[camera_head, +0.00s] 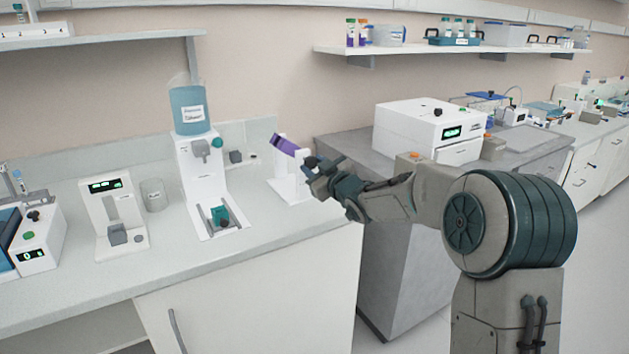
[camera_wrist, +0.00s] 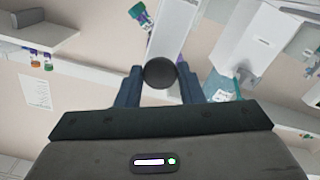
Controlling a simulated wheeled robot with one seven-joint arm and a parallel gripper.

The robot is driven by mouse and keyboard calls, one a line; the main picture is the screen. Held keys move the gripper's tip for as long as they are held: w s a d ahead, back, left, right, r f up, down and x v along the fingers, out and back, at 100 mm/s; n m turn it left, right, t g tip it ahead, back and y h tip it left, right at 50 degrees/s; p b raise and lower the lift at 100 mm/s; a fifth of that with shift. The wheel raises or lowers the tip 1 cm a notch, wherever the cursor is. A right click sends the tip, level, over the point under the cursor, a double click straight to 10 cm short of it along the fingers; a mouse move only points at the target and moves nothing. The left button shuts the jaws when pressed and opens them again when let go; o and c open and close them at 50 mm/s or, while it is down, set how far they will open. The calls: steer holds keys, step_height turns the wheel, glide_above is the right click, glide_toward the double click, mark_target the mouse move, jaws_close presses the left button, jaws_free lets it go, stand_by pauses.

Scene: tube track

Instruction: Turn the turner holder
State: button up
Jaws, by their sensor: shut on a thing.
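The turner is a white upright stand (camera_head: 290,187) near the right end of the left counter, with a tilted purple piece (camera_head: 289,146) at its top. My gripper (camera_head: 313,171) is at the right side of this stand. In the wrist view the two fingers are shut on a round black knob (camera_wrist: 160,73), one finger on each side of it. The white post of the turner (camera_wrist: 171,25) shows behind the knob. What the knob joins to is hidden behind it.
A white dispenser (camera_head: 202,172) with a blue bottle (camera_head: 188,108) stands left of the turner. A small white device with a green display (camera_head: 113,210) stands farther left. A grey bench (camera_head: 345,150) with a white machine (camera_head: 430,128) is behind my arm. A shelf (camera_head: 440,50) is above.

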steer(key=n+b, duration=0.6)
steer(key=shift+f+n, duration=0.25)
steer(key=shift+n, duration=0.05)
steer(key=n+b, duration=0.5)
steer(key=n, duration=0.1)
steer(key=shift+r, duration=0.1)
steer(key=n+b, duration=0.3)
steer(key=n, duration=0.3)
steer(key=shift+n+b, duration=0.4)
steer(key=n+b, duration=0.3)
steer(key=n, duration=0.2)
steer(key=shift+r+n, duration=0.15)
steer(key=shift+n, duration=0.25)
steer(key=o, duration=1)
steer(key=shift+r, duration=0.1)
steer(key=shift+c, duration=0.2)
steer(key=shift+s, duration=0.1)
